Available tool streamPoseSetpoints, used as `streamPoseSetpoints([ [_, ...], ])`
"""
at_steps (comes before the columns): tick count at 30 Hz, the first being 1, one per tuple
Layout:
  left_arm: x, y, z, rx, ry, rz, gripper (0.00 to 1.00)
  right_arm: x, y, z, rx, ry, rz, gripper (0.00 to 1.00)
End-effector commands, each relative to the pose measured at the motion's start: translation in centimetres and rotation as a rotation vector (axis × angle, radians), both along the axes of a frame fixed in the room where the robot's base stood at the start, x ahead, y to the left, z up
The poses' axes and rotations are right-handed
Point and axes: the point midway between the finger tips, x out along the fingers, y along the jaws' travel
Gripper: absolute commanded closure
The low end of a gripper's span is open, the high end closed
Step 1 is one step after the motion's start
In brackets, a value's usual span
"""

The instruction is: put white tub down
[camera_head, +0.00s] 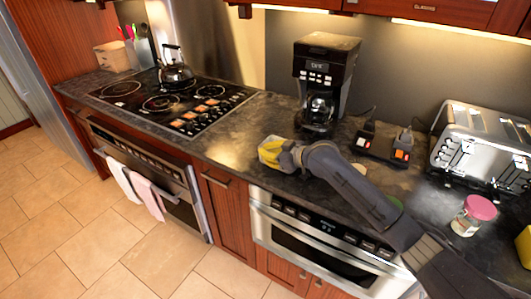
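My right arm reaches in from the lower right. My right gripper (284,156) is low over the counter's front edge, left of the coffee maker. At its tip is a small pale tub with yellow on it (268,149), which I take to be the white tub. The gripper appears shut on it and partly hides it. Whether the tub touches the counter (232,147) is not clear. My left gripper is not in view.
A black coffee maker (325,80) stands behind the gripper. A stove top with a kettle (174,70) is at left. A toaster (480,142), a pink-lidded jar (474,214) and small dark items (384,143) are at right. Bare counter lies between stove and gripper.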

Motion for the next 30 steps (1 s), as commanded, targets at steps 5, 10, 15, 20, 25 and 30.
streamPoseSetpoints([
  [5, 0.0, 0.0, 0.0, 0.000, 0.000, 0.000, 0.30, 0.0, 0.0, 0.0, -0.001, 0.001, 0.000, 0.89],
  [10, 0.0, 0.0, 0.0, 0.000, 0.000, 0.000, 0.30, 0.0, 0.0, 0.0, -0.001, 0.001, 0.000, 0.73],
  [15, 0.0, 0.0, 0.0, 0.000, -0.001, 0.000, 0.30, 0.0, 0.0, 0.0, -0.001, 0.001, 0.000, 0.73],
  [20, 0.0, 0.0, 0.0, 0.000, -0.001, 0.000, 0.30, -0.3, -0.5, 0.2, -0.002, 0.000, -0.001, 0.73],
  [25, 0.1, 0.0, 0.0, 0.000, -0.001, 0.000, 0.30, -1.5, -2.2, 1.0, -0.004, -0.001, -0.001, 0.73],
  [30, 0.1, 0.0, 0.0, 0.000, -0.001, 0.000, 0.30, -3.4, -4.4, 2.2, -0.003, -0.001, 0.000, 0.73],
])
